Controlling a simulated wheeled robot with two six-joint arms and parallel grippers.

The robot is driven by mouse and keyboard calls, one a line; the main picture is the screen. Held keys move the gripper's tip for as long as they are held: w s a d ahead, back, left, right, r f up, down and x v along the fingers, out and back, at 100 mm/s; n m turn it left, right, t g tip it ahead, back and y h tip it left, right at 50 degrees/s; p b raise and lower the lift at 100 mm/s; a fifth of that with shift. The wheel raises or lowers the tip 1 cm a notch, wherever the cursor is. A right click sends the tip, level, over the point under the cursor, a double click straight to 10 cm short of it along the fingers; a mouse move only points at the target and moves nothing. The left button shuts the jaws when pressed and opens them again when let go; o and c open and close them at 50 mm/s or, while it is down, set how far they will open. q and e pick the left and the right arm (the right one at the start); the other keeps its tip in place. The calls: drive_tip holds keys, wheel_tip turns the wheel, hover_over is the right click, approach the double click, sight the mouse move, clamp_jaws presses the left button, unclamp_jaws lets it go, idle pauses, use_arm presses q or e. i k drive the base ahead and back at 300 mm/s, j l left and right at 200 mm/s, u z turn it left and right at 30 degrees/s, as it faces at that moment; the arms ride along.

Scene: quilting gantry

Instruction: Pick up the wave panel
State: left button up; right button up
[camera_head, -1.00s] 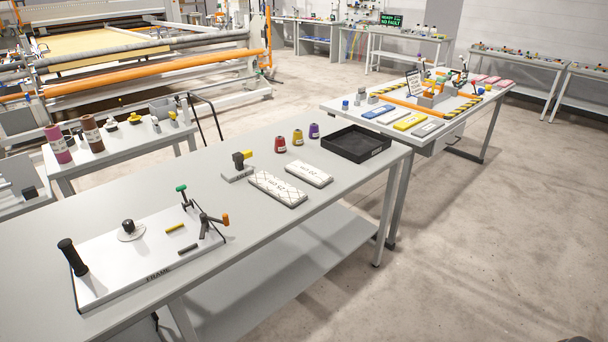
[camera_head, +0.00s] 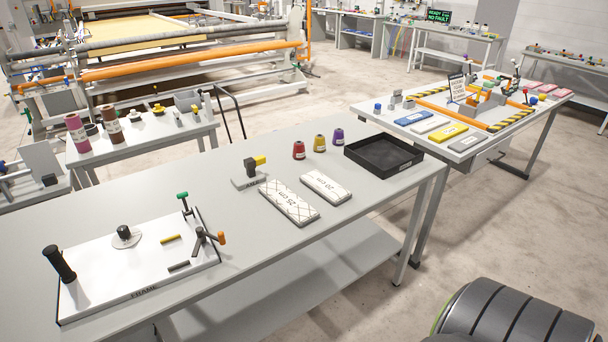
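Two white quilted panels lie flat on the near grey table. The larger panel, marked 25 cm (camera_head: 289,202), shows crossing diamond lines. The smaller panel, marked 20 cm (camera_head: 326,186), lies just right of it, and its stitch pattern is too faint to make out. I cannot tell for certain which is the wave panel. Neither of my grippers is in view. A dark ribbed rounded part (camera_head: 515,312) fills the bottom right corner; it may be part of my own arm.
A black tray (camera_head: 357,158) stands right of the panels, with several thread cones (camera_head: 319,144) behind. A small block with a yellow-tipped head (camera_head: 249,173) stands to their left. The white FRAME board (camera_head: 120,270) with clamps and a black handle lies at front left. Another table (camera_head: 392,105) stands beyond.

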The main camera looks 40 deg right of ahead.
sight(332, 191)
drive_tip(key=l+u, duration=0.4)
drive_tip(key=l, duration=2.3)
drive_tip(key=k, duration=0.05)
